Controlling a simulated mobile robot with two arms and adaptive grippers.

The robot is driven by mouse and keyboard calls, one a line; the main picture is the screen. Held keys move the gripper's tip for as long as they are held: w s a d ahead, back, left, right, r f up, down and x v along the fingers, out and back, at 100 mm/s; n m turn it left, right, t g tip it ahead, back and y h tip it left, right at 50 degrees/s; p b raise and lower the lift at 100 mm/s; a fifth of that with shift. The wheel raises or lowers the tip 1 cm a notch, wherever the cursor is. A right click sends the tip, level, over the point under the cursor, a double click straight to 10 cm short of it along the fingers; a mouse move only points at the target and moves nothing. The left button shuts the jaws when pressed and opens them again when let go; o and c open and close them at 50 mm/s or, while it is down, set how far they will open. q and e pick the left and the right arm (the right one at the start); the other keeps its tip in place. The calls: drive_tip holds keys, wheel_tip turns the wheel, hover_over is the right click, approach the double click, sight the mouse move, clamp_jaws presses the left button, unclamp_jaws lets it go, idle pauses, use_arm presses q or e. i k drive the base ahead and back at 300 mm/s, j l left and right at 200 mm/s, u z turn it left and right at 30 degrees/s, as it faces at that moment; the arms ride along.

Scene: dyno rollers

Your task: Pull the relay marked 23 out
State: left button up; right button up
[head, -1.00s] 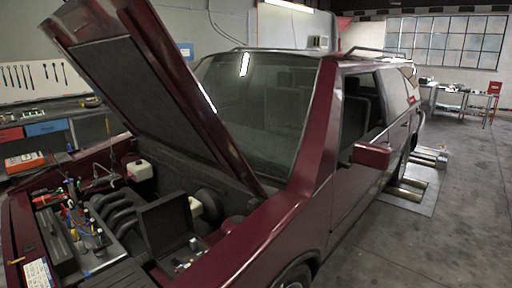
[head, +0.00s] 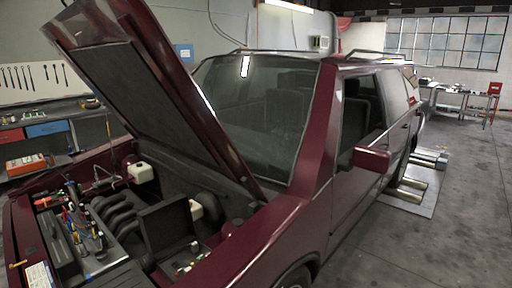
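The dark red car stands with its hood (head: 140,90) raised and the engine bay open. In the bay near the front fender is a dark box whose black lid (head: 166,229) stands upright. Small pale and coloured parts (head: 190,262) sit beside the lid, low in the picture. They may be relays, but they are too small to read, and I cannot pick out the one marked 23. Neither of my grippers is in view.
Several hand tools (head: 88,228) lie on a dark tray on the engine's left. A white reservoir (head: 140,172) sits at the back of the bay. The car's fender and raised hood bound the space. Floor to the right of the car (head: 440,245) is clear.

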sight(194, 245)
drive_tip(key=u, duration=1.5)
drive_tip(key=i+l+u, duration=0.2)
drive_tip(key=i+l, duration=0.2)
drive_tip(key=l, duration=0.2)
drive_tip(key=i+l, duration=0.15)
drive_tip(key=l, duration=0.2)
drive_tip(key=i+l, duration=0.2)
drive_tip(key=l, duration=0.2)
drive_tip(key=i+l, duration=0.2)
drive_tip(key=l, duration=0.2)
drive_tip(key=k+j+u, duration=0.25)
drive_tip(key=k+j, duration=0.5)
drive_tip(key=j+u, duration=0.25)
drive_tip(key=j, duration=0.15)
drive_tip(key=i+l+z, duration=0.25)
drive_tip(key=l, duration=0.35)
drive_tip(key=i+l+z, duration=0.2)
drive_tip(key=i+l, duration=0.3)
